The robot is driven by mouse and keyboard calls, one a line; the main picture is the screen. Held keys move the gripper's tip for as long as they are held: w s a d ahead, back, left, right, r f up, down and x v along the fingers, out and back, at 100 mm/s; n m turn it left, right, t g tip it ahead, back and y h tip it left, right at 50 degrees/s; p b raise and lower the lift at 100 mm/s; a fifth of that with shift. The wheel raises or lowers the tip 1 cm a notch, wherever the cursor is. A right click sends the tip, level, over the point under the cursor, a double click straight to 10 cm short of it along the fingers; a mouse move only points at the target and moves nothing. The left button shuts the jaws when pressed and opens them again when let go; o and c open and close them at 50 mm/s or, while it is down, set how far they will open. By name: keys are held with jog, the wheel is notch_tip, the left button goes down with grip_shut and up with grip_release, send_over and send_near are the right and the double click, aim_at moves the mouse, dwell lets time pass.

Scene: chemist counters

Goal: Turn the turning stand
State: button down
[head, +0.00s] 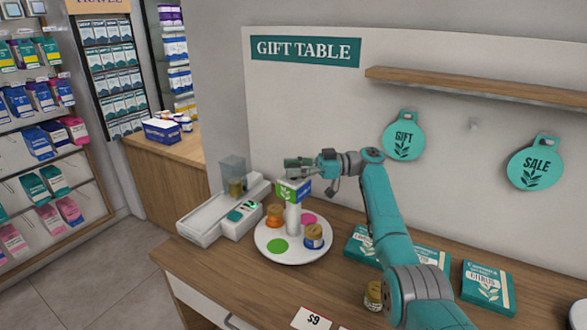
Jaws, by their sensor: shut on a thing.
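The turning stand (265,245) is a round white disc with a white centre post and a small green-and-white leaf sign on top. It stands on the wooden table. Green and pink dots mark its top. An orange jar (274,216) sits at its back left, and a jar with a blue and gold label (314,237) sits at its right. My gripper (298,174) is at the top of the post, right at the sign, and is shut on the stand there. The fingertips are small and partly hidden, so the exact contact is unclear.
A white device with a clear bin (232,172) stands close at the stand's left. Teal boxes (488,288) lie at the right, and a small gold jar (374,296) is beside my arm. A price card (311,318) is at the front edge. A shelf (470,85) juts out above.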

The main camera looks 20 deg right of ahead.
jog(key=shift+n+g, duration=0.8)
jog(key=shift+g, duration=0.5)
jog(key=c, duration=0.6)
grip_release()
notch_tip(320, 180, up, 10)
jog(key=shift+f, duration=0.1)
